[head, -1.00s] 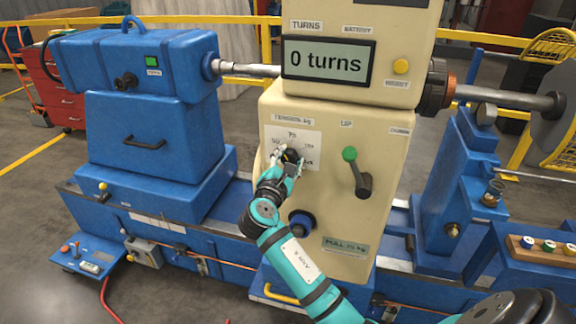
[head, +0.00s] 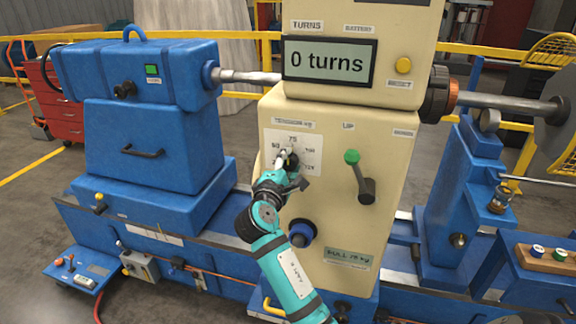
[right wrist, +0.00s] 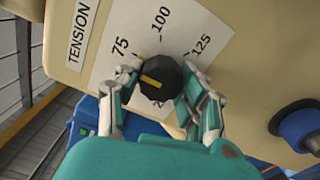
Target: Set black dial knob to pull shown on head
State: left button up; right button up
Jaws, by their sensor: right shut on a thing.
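The black dial knob (right wrist: 160,82) sits on a white scale plate (right wrist: 100,50) marked 75, 100 and 125 in the right wrist view. Its yellow pointer bar points up-left, toward the 75 side; I cannot tell if it lines up exactly. My right gripper (right wrist: 160,95) has a finger on each side of the knob and is shut on it. In the head view, the right gripper (head: 286,165) hides most of the knob and part of the scale (head: 310,140). A pull label (head: 347,257) low on the cream head (head: 335,210) appears to read 75 kg. My left gripper is not in view.
The display (head: 328,60) reads 0 turns. A yellow reset button (head: 404,65) is beside the display. The blue motor housing (head: 150,120) is at left.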

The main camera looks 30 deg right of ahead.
jog(key=o, duration=1.2)
jog(key=v, duration=1.2)
jog(key=shift+w, duration=0.1)
